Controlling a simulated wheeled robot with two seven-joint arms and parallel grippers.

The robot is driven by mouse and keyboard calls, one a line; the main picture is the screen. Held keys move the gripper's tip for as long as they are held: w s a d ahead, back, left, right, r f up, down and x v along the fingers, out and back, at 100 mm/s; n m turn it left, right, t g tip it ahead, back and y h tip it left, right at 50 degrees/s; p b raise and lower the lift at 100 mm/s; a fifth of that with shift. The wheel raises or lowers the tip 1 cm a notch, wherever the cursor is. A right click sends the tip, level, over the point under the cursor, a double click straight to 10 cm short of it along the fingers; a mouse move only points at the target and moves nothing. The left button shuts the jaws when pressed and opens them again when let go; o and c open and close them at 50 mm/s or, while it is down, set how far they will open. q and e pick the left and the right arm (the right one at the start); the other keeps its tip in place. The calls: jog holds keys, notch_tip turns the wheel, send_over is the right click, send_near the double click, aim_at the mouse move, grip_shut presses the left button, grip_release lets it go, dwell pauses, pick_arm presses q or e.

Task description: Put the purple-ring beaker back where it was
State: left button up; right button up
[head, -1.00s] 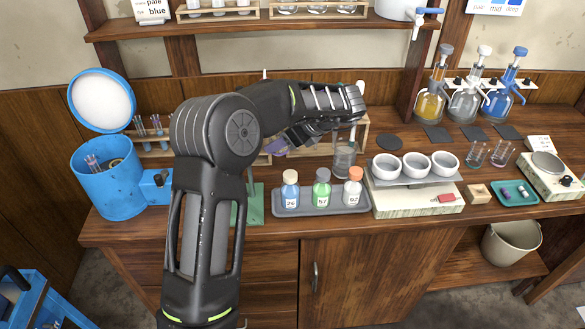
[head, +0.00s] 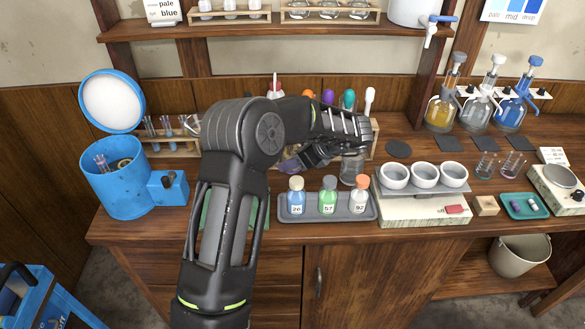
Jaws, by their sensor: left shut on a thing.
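My left gripper (head: 345,153) is shut on a clear glass beaker (head: 352,170) behind the grey bottle tray, near its right end. Gripper and arm hide the beaker's upper part, and I cannot make out a purple ring on it. I cannot tell whether its base touches the bench. Two other small glass beakers (head: 486,164) stand on the right of the bench, the right one (head: 513,164) with a reddish tint. My right gripper is not in view.
The grey tray (head: 322,218) holds blue, green and clear bottles. Three white bowls (head: 425,174) stand right of it. A round dark mat (head: 398,149) and square dark mats (head: 447,144) lie bare behind. A rack with coloured tops (head: 349,98) is behind my arm.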

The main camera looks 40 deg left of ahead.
aim_at(292, 171)
pick_arm(q)
notch_tip(292, 171, down, 4)
jog(key=shift+r+p, duration=0.25)
jog(key=shift+p, duration=0.2)
jog(key=shift+f, duration=0.15)
jog(key=shift+f, duration=0.1)
jog(key=shift+f+b, duration=0.2)
jog(key=shift+b, duration=0.1)
jog(key=o, duration=1.4)
jog(key=shift+r, duration=0.15)
jog(key=shift+c, duration=0.2)
jog(key=shift+r, duration=0.1)
